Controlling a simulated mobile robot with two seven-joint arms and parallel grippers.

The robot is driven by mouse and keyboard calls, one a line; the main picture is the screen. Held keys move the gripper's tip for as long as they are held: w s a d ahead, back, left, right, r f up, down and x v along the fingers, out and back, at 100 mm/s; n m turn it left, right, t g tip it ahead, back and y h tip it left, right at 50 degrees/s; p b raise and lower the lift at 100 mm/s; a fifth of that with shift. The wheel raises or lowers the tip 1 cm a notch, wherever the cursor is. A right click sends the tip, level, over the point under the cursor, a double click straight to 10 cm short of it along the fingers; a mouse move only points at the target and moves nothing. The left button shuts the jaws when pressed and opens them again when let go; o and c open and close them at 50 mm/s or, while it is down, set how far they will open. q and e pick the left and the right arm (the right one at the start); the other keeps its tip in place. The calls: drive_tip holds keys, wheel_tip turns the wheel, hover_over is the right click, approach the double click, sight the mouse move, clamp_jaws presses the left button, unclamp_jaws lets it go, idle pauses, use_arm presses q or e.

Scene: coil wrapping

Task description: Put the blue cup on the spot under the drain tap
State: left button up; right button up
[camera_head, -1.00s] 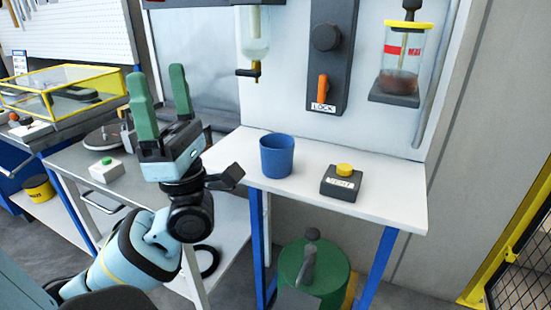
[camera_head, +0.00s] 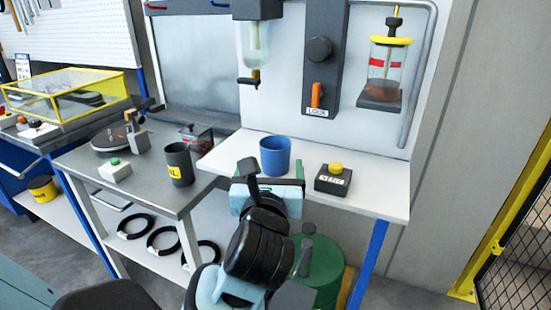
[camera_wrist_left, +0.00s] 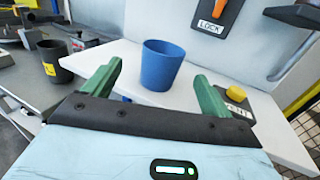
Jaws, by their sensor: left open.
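The blue cup (camera_head: 275,155) stands upright on the white shelf (camera_head: 375,198), left of a box with a yellow button. The drain tap (camera_head: 250,80) hangs below a clear vessel on the wall panel, above and left of the cup. My left gripper (camera_head: 268,187) is in front of the cup in the head view, its fingers mostly hidden. In the left wrist view its two green fingers (camera_wrist_left: 157,90) are apart and empty, with the blue cup (camera_wrist_left: 161,66) beyond and between them, not touching. The spot under the tap cannot be made out. My right gripper is not in view.
The yellow-button box (camera_head: 333,178) sits just right of the cup. A dark grey cup (camera_head: 178,164) with a yellow label stands on the grey table to the left. A lock lever (camera_head: 317,95) and a jar (camera_head: 388,65) are on the wall above.

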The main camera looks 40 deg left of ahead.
sight(274, 157)
use_arm(q)
drive_tip(key=shift+x, duration=3.9)
drive_tip(key=shift+w+d+f, duration=0.1)
drive_tip(key=c, duration=1.1)
